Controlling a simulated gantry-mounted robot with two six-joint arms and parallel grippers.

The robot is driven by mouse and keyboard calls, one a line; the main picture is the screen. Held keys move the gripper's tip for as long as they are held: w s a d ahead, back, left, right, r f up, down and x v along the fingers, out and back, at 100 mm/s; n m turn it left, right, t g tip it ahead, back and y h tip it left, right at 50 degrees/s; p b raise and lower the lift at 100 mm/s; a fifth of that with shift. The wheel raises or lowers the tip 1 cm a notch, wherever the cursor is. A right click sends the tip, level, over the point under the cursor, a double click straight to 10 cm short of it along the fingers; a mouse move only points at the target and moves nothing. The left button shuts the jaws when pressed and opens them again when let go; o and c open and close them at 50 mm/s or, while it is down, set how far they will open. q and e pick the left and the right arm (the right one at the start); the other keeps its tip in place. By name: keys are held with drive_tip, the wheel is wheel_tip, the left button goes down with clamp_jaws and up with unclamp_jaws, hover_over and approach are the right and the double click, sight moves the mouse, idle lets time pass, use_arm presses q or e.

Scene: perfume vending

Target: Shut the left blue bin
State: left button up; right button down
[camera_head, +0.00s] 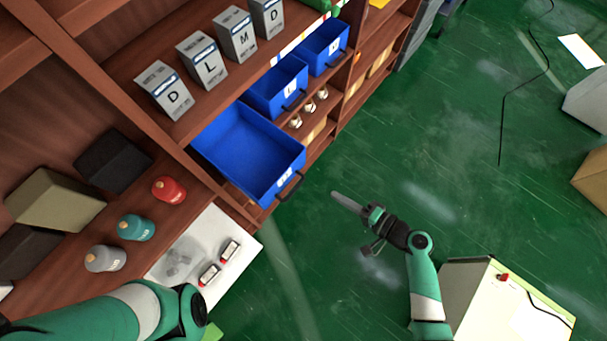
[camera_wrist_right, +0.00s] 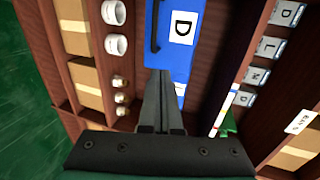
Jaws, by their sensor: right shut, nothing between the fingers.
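The left blue bin (camera_head: 252,152) is pulled well out of the brown shelf in the head view. It looks empty, with a dark handle and a white label on its front. My right gripper (camera_head: 346,203) is right of this bin's front, apart from it, over the green floor. Its fingers are shut and empty. In the right wrist view the shut fingers (camera_wrist_right: 160,76) point toward a blue bin front (camera_wrist_right: 166,45) with a "D" label and a dark handle. My left arm enters at the lower left; its gripper is not visible.
Two other blue bins, a middle one (camera_head: 277,88) and a far one (camera_head: 323,48), sit further along the shelf. Lettered grey boxes (camera_head: 201,58) stand above. Red, teal and grey bottles (camera_head: 136,227) stand left of a white board (camera_head: 228,226). Open green floor (camera_head: 430,140) lies to the right.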

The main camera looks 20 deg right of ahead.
sight(295, 170)
drive_tip(key=b+x, duration=0.3)
drive_tip(key=x, duration=0.1)
drive_tip(key=b+x, duration=0.3)
drive_tip(key=x, duration=0.2)
drive_tip(key=r+b+x, duration=0.1)
drive_tip(key=b+x, duration=0.1)
drive_tip(key=x, duration=0.2)
drive_tip(key=shift+w+a+r+b, duration=0.1)
drive_tip(key=shift+w+a+b, duration=0.05)
drive_tip(key=shift+w+b, duration=0.25)
